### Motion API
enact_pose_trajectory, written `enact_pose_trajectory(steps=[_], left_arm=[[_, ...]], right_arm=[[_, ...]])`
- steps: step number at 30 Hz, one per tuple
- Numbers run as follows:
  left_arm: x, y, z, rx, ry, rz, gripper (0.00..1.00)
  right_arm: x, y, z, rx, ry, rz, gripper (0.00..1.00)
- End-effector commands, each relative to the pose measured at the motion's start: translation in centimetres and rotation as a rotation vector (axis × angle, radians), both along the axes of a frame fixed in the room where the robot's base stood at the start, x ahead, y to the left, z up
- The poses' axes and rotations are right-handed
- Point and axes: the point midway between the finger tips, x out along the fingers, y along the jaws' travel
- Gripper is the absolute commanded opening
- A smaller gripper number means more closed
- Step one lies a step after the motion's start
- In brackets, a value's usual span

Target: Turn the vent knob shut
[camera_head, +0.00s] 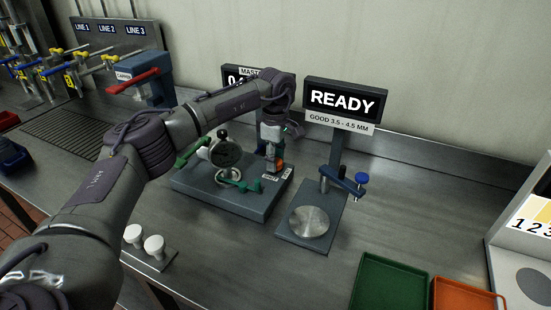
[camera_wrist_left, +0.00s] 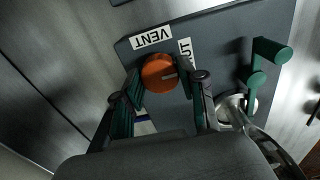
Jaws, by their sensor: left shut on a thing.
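The vent knob (camera_wrist_left: 156,74) is a round orange knob on the grey block (camera_wrist_left: 228,35), beside a white VENT label (camera_wrist_left: 150,37). A pale mark on its top runs toward the right side of the wrist view. A second white label (camera_wrist_left: 185,48) is partly hidden by a finger. My left gripper (camera_wrist_left: 160,82) is shut on the knob, with one green-padded finger on each side. In the head view the left gripper (camera_head: 275,158) points down at the block's back right, and the orange knob (camera_head: 280,166) shows just beside it. My right gripper is not in view.
On the same block stand a dial gauge (camera_head: 225,153) and green levers (camera_head: 248,187), close to my left gripper. A READY display (camera_head: 343,99) stands to the right behind a round metal plate (camera_head: 308,222). Green (camera_head: 365,298) and orange trays (camera_head: 466,296) lie at the front right.

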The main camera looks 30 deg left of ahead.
Motion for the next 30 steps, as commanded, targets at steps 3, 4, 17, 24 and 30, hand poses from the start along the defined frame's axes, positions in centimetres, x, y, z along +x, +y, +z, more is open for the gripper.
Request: enact_pose_trajectory(steps=[3, 4, 17, 24, 30], left_arm=[[0.1, 0.0, 0.2, -0.001, -0.004, -0.005, 0.06], [0.1, 0.0, 0.2, -0.001, -0.004, -0.005, 0.06], [0.1, 0.0, 0.1, 0.000, -0.003, -0.004, 0.66], [0.0, 0.0, 0.1, 0.000, -0.001, -0.003, 0.66], [0.1, 0.0, 2.3, -0.001, -0.005, -0.003, 0.66]], right_arm=[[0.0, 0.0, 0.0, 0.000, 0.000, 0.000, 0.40], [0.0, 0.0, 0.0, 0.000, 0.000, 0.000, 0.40], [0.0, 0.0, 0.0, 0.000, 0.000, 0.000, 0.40], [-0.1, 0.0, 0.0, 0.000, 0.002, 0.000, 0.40], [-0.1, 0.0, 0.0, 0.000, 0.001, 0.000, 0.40]])
